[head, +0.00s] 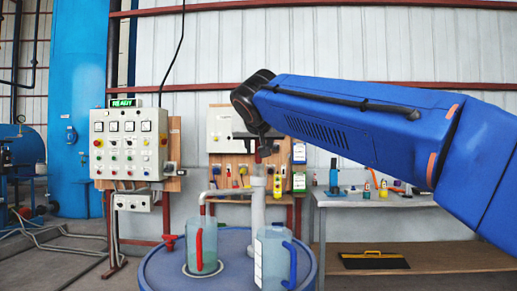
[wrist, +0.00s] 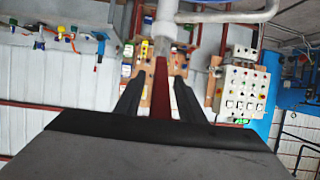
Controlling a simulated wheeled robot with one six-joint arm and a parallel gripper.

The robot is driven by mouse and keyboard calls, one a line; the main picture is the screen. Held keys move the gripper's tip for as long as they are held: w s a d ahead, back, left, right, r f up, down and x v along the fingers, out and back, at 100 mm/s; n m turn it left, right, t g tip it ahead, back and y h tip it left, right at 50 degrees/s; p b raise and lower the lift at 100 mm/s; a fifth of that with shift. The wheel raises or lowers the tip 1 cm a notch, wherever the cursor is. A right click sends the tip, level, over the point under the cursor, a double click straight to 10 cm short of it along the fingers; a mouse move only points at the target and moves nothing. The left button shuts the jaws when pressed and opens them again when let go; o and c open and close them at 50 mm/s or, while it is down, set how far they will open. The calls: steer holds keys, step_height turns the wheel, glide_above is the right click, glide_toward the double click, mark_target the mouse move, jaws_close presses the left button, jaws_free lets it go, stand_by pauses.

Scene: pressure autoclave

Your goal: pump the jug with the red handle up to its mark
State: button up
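The jug with the red handle (head: 206,256) stands upright on the blue drum (head: 232,240), under the pump's spout (head: 203,200). It looks tinted blue-green; its liquid level and mark are too small to tell. The grey pump column (head: 258,212) rises from the drum to the right of that jug. A red bar (wrist: 162,92), seemingly the pump's lever, lies between my gripper's fingers (wrist: 159,82) in the wrist view. The fingers are apart, with gaps visible on both sides of the bar. In the head view my gripper (head: 262,150) is above the column, its fingertips unclear.
A second jug with a blue handle (head: 272,260) stands at the drum's front right. A control panel (head: 129,143) with a green display is at left. A workbench (head: 375,200) with small items is at right. A dark flat object (head: 374,260) lies below it.

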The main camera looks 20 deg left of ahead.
mark_target(259, 159)
steer(key=shift+w+a+f, duration=0.15)
steer(key=shift+w, duration=0.3)
jaws_close()
steer(key=shift+s+d+f+t, duration=0.2)
steer(key=shift+f+t, duration=0.15)
steer(key=shift+t, duration=0.05)
steer(key=shift+s+d+f+t+y, duration=0.1)
steer(key=shift+s+f+t+y, duration=0.2)
steer(key=shift+f+t, duration=0.3)
steer(key=shift+s+f+t+y, duration=0.25)
steer(key=shift+f+t, duration=0.25)
steer(key=shift+f, duration=0.2)
